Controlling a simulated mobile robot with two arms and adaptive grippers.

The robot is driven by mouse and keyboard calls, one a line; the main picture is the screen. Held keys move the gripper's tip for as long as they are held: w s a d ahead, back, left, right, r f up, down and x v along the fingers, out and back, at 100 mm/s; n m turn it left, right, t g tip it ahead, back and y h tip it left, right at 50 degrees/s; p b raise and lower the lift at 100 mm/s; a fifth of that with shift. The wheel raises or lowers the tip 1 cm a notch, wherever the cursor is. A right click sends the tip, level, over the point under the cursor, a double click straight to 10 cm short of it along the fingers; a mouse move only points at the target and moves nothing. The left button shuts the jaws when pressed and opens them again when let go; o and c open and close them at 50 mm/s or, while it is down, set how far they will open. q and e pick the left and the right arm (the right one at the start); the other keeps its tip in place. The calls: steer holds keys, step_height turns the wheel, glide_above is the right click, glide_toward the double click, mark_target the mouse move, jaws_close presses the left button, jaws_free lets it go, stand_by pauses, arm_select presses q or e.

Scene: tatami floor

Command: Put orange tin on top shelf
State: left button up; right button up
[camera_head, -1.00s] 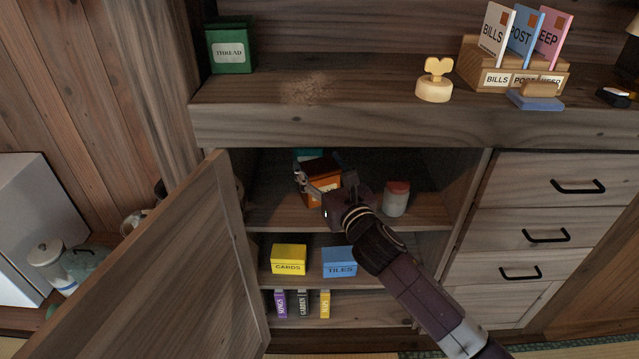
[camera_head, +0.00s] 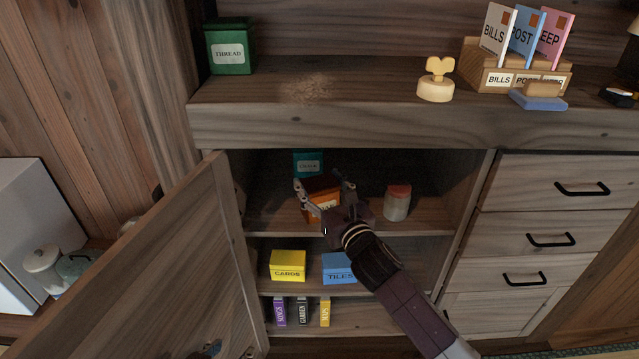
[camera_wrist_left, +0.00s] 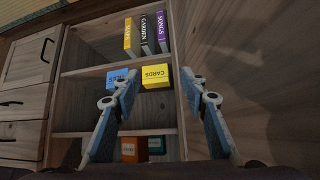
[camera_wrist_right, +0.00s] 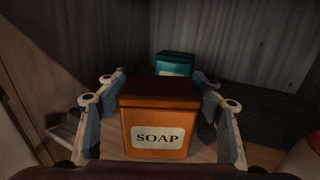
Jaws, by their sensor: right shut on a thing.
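The orange tin (camera_head: 322,207), labelled SOAP with a dark lid, is upright at the upper shelf (camera_head: 275,220) inside the open cabinet. My right gripper (camera_head: 324,184) is shut on it, with a finger at each side. In the right wrist view the tin (camera_wrist_right: 157,132) fills the space between the fingers. It is at or just above the shelf board; I cannot tell whether it touches. My left gripper (camera_wrist_left: 160,76) is open and empty in the left wrist view, facing the cabinet; it is outside the head view.
A teal tin (camera_head: 308,163) stands behind the orange tin, and a red-lidded jar (camera_head: 397,203) to its right. Yellow CARDS (camera_head: 288,266) and blue TILES (camera_head: 338,267) boxes sit one shelf lower, several books below them. The open door (camera_head: 180,265) stands at left; the countertop (camera_head: 340,122) overhangs.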

arm_select(q)
steer(key=shift+w+r, duration=0.1)
steer(key=shift+w, duration=0.05)
arm_select(e)
steer(key=o, duration=1.5)
steer(key=shift+f, duration=0.1)
steer(key=shift+c, duration=0.2)
steer(key=shift+s, duration=0.1)
steer(key=p+v, duration=0.1)
steer(key=v, duration=0.6)
steer(key=shift+p, duration=0.4)
arm_select(q)
steer(key=s+a+f+g, duration=0.1)
steer(key=s+f+g, duration=0.1)
steer(key=s, duration=0.3)
steer(key=s+a+f+g+y, duration=0.1)
steer(key=s+a+f+g, duration=0.1)
steer(key=s, duration=0.4)
steer(key=shift+s+a+f+g+p, duration=0.2)
steer(key=shift+s+f+g+p, duration=0.1)
steer(key=shift+g, duration=0.4)
arm_select(e)
steer(key=shift+v, duration=2.5)
